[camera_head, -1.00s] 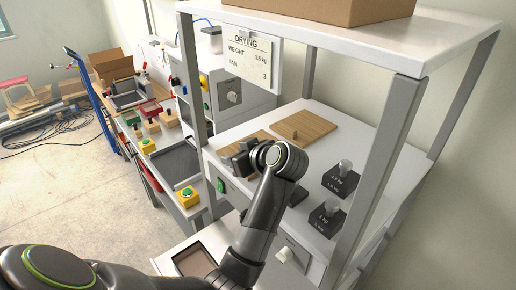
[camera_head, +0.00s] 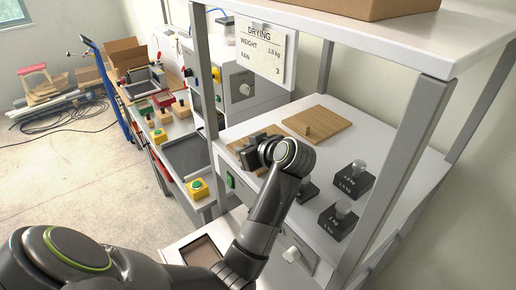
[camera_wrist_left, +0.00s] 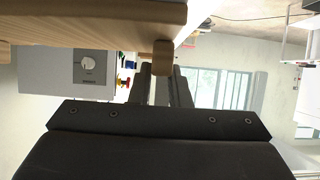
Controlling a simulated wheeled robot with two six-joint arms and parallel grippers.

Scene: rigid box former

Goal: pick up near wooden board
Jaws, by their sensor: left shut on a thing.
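The near wooden board (camera_head: 262,169) lies at the front left of the white shelf, mostly hidden behind my gripper. My left gripper (camera_head: 246,150) is over it, with the arm reaching in from the left. In the left wrist view the board (camera_wrist_left: 90,18) fills the top left, and its small wooden peg (camera_wrist_left: 162,58) sits between the fingers, which are shut on it. I cannot tell whether the board is clear of the shelf. My right gripper is not in view.
A far wooden board (camera_head: 332,121) with a peg lies just behind. Black weights (camera_head: 352,180) stand to the right on the white shelf (camera_head: 375,135). Grey posts (camera_head: 405,145) and an upper shelf (camera_head: 420,38) frame the space. A "DRYING" sign (camera_head: 262,50) hangs at the upper left.

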